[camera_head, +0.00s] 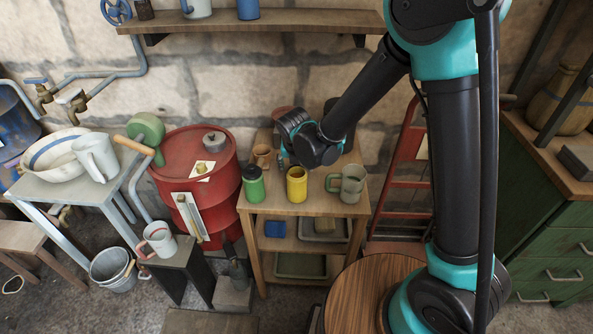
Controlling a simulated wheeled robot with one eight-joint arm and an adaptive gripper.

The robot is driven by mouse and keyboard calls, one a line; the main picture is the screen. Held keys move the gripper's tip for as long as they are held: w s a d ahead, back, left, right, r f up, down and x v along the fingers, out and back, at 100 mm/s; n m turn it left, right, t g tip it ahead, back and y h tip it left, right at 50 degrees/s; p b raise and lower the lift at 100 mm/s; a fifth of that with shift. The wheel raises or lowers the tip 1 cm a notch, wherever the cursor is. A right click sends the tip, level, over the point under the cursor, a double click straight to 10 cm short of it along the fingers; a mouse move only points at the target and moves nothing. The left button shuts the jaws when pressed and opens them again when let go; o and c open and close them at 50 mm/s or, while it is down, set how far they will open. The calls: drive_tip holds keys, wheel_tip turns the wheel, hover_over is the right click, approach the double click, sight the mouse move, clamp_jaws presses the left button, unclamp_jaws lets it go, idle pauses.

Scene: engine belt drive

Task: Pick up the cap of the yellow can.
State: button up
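The yellow can (297,186) stands upright on the small wooden shelf table (268,207), near its front edge. Its rim shows at the top, but it is too small to tell whether a cap sits on it. My gripper (284,158) is at the end of my arm, above and behind the yellow can and a little to its left. It seems apart from the can. My wrist and its angle mostly hide the fingers, so I cannot see whether they are open or hold anything.
A green can (253,186) stands left of the yellow can, and a grey-green mug (351,184) stands to its right. A brown mug (262,156) is behind. A red barrel (212,210) stands left of the table, and a red ladder (407,170) stands to the right.

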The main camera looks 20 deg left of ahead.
drive_tip(key=c, duration=0.9)
drive_tip(key=shift+c, duration=0.2)
